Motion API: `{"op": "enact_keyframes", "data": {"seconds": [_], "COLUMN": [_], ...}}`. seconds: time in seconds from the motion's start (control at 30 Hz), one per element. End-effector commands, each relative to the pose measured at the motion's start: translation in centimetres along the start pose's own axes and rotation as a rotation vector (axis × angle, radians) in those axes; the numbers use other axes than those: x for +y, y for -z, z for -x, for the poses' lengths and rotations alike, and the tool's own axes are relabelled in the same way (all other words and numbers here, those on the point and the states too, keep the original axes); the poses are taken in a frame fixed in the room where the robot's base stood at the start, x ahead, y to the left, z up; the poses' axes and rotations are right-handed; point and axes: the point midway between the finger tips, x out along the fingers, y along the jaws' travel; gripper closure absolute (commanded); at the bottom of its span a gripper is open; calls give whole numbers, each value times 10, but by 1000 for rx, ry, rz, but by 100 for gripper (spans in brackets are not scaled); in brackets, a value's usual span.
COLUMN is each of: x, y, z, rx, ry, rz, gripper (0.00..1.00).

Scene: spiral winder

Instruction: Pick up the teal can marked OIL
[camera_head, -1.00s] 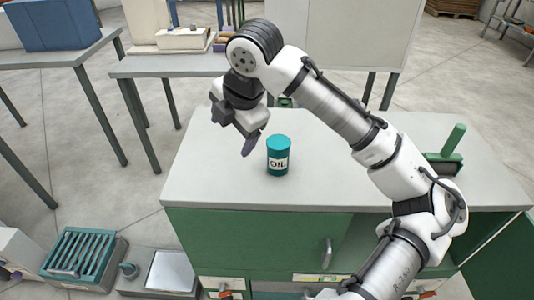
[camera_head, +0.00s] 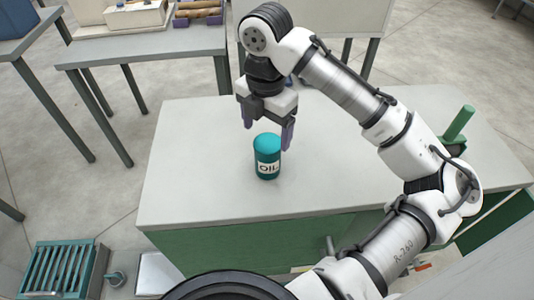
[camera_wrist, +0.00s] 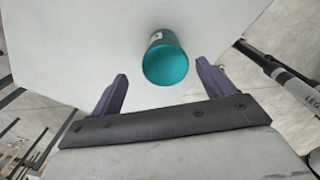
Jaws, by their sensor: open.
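The teal can (camera_head: 267,157) stands upright on the pale top of the green workbench, its white OIL label facing me in the head view. My gripper (camera_head: 268,137) points down, with its purple fingers spread wide apart and nothing between them. It is just above and behind the can in the head view, and the can's top shows between the fingers there. In the wrist view the can (camera_wrist: 166,62) shows its round teal top, just beyond and between the fingertips of my gripper (camera_wrist: 161,77).
The workbench top (camera_head: 200,150) is clear around the can. A green-handled tool (camera_head: 457,125) is at its right end, partly behind my arm. A grey table (camera_head: 150,45) with boxes stands behind on the left.

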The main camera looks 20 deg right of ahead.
Motion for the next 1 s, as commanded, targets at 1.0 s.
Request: {"op": "enact_keyframes", "data": {"seconds": [1.0], "x": [-8], "y": [4], "z": [-81], "rx": [-1], "ry": [-2], "rz": [1], "gripper": [25]}}
